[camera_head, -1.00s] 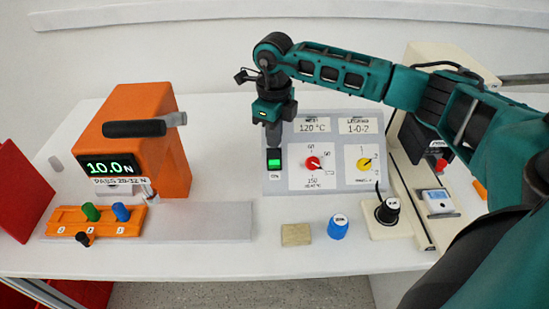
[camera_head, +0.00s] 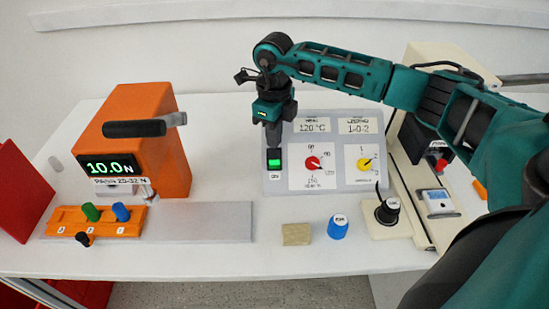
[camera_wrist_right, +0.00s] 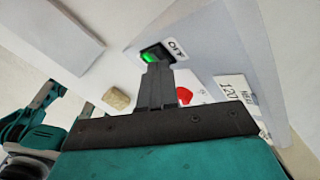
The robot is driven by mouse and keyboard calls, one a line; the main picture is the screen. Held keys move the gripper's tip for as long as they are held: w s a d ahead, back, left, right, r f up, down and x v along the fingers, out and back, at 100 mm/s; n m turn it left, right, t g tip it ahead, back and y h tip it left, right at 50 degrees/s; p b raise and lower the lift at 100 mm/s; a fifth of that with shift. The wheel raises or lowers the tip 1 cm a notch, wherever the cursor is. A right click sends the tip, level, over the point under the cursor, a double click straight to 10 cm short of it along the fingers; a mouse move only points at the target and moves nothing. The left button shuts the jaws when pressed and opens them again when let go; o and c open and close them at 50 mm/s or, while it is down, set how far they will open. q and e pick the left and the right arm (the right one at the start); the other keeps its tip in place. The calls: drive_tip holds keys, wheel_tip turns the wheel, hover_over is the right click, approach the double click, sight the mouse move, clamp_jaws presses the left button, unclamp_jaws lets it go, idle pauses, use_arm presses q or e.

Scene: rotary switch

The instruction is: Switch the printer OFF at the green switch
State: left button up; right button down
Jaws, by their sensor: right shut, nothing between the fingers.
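The green switch (camera_head: 274,163) is a lit green rocker in a black frame at the lower left of the grey control panel (camera_head: 340,195). In the right wrist view the switch (camera_wrist_right: 150,57) is partly covered by my fingertips. My right gripper (camera_head: 273,146) is shut and empty, pointing down just above the switch. In the right wrist view the closed fingers (camera_wrist_right: 157,70) reach the switch's edge; whether they touch it I cannot tell. The switch glows green. My left gripper is not in view.
The panel has a red knob (camera_head: 313,163) and a yellow knob (camera_head: 365,163). An orange tester (camera_head: 175,150) stands left. A tan block (camera_head: 296,235), a blue cap (camera_head: 338,227) and a black knob (camera_head: 388,210) sit in front.

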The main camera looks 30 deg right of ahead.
sight(274, 151)
drive_tip(key=shift+f+b, duration=0.75)
drive_tip(key=shift+f, duration=0.4)
idle(0.5)
drive_tip(key=shift+r+p, duration=1.85)
drive_tip(key=shift+r, duration=1.8)
